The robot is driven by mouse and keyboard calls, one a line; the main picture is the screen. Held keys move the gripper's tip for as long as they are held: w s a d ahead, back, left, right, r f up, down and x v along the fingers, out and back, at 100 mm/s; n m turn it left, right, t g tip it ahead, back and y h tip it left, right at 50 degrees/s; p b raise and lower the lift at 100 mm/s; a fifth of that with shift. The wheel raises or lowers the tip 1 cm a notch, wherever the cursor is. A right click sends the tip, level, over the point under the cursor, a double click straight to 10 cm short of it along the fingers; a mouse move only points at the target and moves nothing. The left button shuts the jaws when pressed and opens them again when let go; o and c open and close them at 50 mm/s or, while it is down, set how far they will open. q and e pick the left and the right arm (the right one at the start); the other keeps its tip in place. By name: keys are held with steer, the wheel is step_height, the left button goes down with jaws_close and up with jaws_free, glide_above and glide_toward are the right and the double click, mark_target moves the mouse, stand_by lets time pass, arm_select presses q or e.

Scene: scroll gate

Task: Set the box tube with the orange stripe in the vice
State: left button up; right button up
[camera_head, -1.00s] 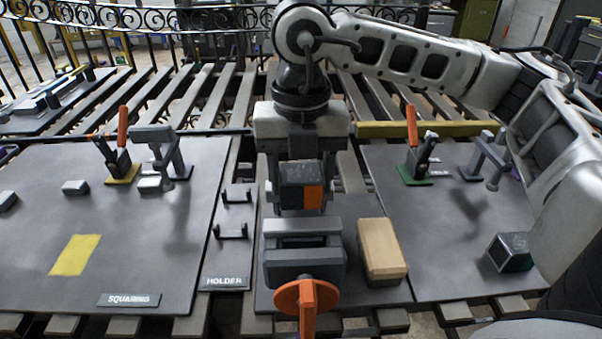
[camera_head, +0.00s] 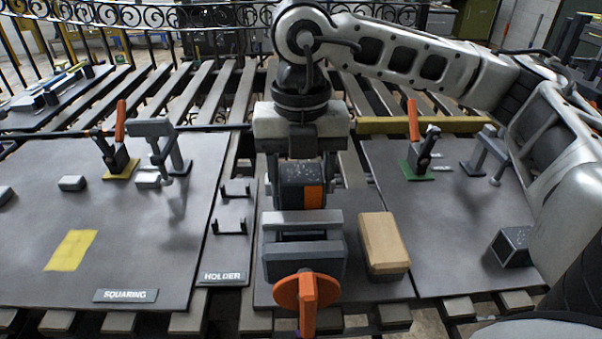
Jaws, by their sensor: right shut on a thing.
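The box tube with the orange stripe (camera_head: 291,187) is dark grey, with the orange band on its right part. My right gripper (camera_head: 302,190) points down and is shut on this tube, with one finger on each side. The grey vice (camera_head: 303,262) is at the middle front, with an orange handle (camera_head: 306,293). The tube shows just above and behind the vice's back jaw. I cannot tell whether it touches the jaw. My left gripper is not in view.
A tan block (camera_head: 383,245) stands right of the vice. Another dark box tube (camera_head: 513,246) lies on the right plate. The holder (camera_head: 232,227) is left of the vice. Toggle clamps stand on the left squaring plate (camera_head: 125,240) and right plate (camera_head: 440,225).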

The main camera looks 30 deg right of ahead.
arm_select(q)
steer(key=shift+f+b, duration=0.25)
steer(key=shift+b, duration=0.05)
arm_select(e)
steer(key=shift+f, duration=0.4)
steer(key=o, duration=1.2)
steer(key=shift+o, duration=0.2)
steer(key=shift+w+r, duration=0.1)
steer(key=shift+r, duration=0.75)
arm_select(q)
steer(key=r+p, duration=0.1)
steer(key=p, duration=0.2)
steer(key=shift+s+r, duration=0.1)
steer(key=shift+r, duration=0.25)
arm_select(e)
step_height(320, 180, up, 14)
steer(key=shift+r, duration=0.15)
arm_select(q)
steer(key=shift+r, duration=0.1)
